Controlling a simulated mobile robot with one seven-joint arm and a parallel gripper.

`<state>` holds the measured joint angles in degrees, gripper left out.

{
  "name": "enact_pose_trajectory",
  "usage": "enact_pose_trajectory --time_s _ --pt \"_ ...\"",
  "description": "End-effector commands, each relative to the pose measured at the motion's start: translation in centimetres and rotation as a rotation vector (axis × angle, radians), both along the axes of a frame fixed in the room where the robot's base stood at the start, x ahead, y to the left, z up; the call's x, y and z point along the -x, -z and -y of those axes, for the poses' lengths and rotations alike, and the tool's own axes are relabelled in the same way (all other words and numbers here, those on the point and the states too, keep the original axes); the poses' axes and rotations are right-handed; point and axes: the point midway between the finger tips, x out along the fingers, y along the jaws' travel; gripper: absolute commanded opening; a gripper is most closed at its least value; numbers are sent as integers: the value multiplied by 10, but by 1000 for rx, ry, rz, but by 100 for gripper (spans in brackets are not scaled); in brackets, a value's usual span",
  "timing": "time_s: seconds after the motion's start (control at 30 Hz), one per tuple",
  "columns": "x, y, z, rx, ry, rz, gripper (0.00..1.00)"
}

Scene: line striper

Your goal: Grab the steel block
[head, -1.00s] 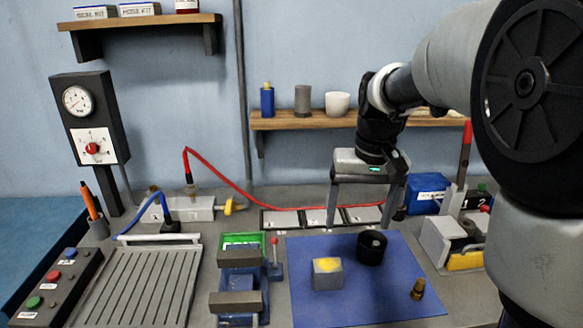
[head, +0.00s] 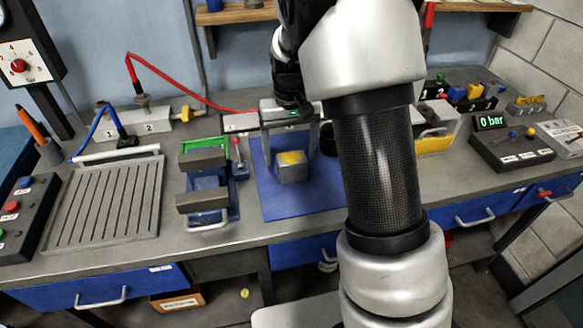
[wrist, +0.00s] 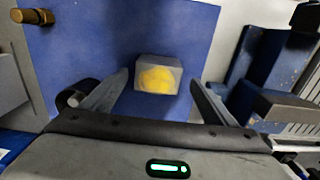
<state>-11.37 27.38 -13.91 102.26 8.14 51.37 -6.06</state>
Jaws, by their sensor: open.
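The steel block (head: 292,167) is a grey cube with a yellow patch on top. It sits on the blue mat (head: 285,205) on the workbench. In the wrist view the block (wrist: 144,88) lies ahead of the fingertips, roughly centred between them. My gripper (head: 289,152) is open and empty, its two fingers spread behind and around the block in the head view. In the wrist view my gripper (wrist: 160,78) shows both fingers apart from the block. I cannot tell the exact height of the fingertips above the mat.
A blue vise (head: 207,185) stands left of the mat, with a grooved tray (head: 105,205) beyond it. In the wrist view a brass fitting (wrist: 35,16) lies at the mat's corner, and a black cup (wrist: 70,98) is partly hidden by a finger. My arm covers the mat's right side in the head view.

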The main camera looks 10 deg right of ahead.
Motion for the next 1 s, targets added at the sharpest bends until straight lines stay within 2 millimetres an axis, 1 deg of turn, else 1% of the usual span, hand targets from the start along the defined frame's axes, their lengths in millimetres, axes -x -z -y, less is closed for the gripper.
enact_pose_trajectory --time_s 0.17,0.3,0.43,0.53,0.73,0.77,1.0 --pt "0 13 1 1 1 -1 80" --pt "0 35 4 1 1 -4 80" --pt "0 51 4 1 0 -2 80" --pt "-1 55 4 1 0 0 80" --pt "-1 55 4 0 0 1 80" --pt "-1 55 4 0 0 1 77" --pt "-1 55 4 0 0 1 37"
